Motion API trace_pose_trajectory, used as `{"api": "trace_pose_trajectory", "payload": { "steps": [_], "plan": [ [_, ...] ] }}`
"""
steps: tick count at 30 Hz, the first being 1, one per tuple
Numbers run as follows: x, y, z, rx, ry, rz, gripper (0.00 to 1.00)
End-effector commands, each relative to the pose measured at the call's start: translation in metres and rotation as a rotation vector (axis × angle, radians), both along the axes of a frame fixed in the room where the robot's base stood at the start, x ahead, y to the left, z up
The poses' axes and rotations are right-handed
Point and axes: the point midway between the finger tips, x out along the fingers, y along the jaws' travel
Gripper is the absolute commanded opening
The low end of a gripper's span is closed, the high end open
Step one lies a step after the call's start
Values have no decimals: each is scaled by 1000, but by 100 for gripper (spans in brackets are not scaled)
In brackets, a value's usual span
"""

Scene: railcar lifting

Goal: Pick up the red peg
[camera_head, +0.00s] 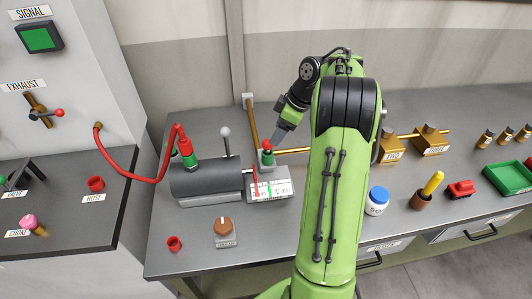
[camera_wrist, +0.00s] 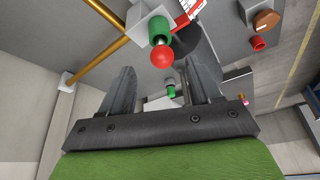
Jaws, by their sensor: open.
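No plain red peg stands out for certain. A red ball tops a short green cylinder (camera_head: 267,155) on a grey block at the brass pipe corner. In the wrist view this red ball (camera_wrist: 161,57) is just beyond my fingertips. A small red hollow cylinder (camera_head: 174,243) stands at the bench's front left; it also shows in the wrist view (camera_wrist: 258,43). My gripper (camera_head: 281,134) is open, tilted down close above and right of the red ball. In the wrist view its fingers (camera_wrist: 159,74) are spread with nothing gripped.
A dark grey cylinder (camera_head: 205,178) with a red hose (camera_head: 148,180) stands left of the red ball. A gauge plate (camera_head: 270,187) and brown knob (camera_head: 223,226) lie in front. A white jar (camera_head: 377,201), yellow peg (camera_head: 433,183) and red toy car (camera_head: 460,189) are to the right.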

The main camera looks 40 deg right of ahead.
Motion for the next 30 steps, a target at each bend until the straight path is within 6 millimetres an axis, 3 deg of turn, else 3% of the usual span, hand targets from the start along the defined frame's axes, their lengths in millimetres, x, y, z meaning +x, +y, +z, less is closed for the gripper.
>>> {"api": "trace_pose_trajectory", "payload": {
  "steps": [1, 5, 12, 21, 30],
  "plan": [
    [3, 3, -12, 2, 3, 0, 62],
    [7, 6, -23, 0, 0, 0, 62],
    [18, 18, -62, 1, 2, 0, 62],
    [21, 19, -68, -1, -1, -2, 61],
    [21, 19, -68, -1, -1, -2, 15]
  ]
}}
